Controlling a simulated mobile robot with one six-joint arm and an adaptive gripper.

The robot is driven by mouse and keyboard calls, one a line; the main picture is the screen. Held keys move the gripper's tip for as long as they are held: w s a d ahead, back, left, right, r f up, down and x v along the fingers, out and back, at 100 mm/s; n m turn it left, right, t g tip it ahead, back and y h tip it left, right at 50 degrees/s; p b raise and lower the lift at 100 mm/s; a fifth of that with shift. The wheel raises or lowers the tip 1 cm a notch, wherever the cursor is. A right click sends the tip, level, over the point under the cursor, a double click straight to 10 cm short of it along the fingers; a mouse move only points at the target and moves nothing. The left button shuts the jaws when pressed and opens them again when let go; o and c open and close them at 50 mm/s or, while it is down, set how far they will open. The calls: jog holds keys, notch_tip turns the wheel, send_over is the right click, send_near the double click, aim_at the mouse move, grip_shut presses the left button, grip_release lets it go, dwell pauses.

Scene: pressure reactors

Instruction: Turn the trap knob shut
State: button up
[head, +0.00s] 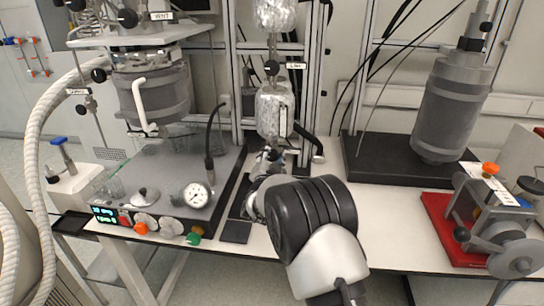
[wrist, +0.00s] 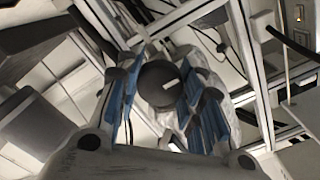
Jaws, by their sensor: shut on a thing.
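The trap knob (wrist: 156,84) is a dark round knob with a white line across its face, slanting up to the right in the wrist view. It sits between the blue-padded fingers of my gripper (wrist: 165,90), which is shut on it. In the head view my gripper (head: 268,160) is at the bench's back middle, just below a foil-wrapped vessel (head: 274,112). There the arm and fingers hide the held knob. Foil also shows behind the knob in the wrist view.
A reactor (head: 152,92) with a gauge (head: 196,195) and control panel stands left of my arm. A grey cylinder (head: 452,105) on a black base and a red-based device (head: 455,235) stand right. Metal posts and black hoses are close around the gripper. Some white bench is bare at right.

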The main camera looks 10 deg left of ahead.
jog(key=shift+r, duration=0.1)
dwell(0.3)
jog(key=o, duration=0.8)
jog(key=s, duration=1.2)
jog(key=shift+a, duration=0.15)
